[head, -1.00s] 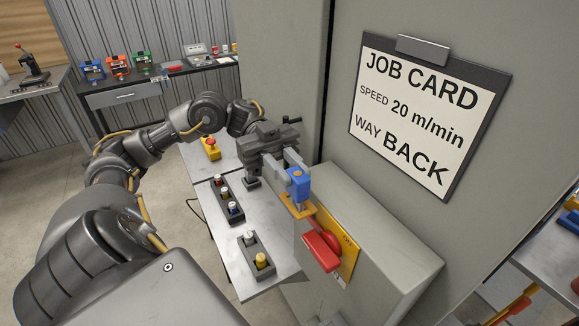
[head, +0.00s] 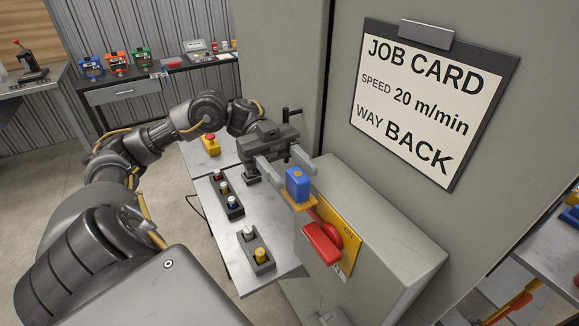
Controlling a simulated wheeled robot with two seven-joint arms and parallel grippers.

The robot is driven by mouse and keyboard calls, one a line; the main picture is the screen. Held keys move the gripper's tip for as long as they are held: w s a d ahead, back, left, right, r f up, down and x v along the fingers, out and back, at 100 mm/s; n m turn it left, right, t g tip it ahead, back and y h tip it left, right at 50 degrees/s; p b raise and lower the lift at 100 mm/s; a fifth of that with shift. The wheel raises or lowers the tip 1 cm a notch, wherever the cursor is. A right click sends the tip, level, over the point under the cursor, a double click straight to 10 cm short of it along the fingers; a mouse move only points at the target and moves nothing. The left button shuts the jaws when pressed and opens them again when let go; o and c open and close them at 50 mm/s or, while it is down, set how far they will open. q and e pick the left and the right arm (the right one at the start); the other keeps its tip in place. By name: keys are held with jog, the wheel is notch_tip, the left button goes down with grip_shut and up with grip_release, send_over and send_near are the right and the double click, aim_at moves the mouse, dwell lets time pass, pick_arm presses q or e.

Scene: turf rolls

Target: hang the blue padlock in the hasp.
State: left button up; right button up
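The blue padlock (head: 298,184) sits upright at the yellow hasp plate (head: 299,205), above the red switch handle (head: 322,243) on the grey cabinet. Its shackle is hidden, so I cannot tell how it sits in the hasp. My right gripper is not in view.
A job card (head: 424,103) hangs on the tall grey panel to the right. A metal bench (head: 237,268) with push-button boxes (head: 258,251) stands left of the cabinet. A far table (head: 127,98) holds several coloured devices.

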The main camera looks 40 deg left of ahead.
pick_arm(q)
jog(key=shift+w+a+f+b, duration=0.1)
jog(key=shift+a+b, duration=0.2)
jog(key=b+v, duration=0.8)
jog(key=v, duration=0.2)
jog(key=shift+a, duration=0.1)
dwell(0.9)
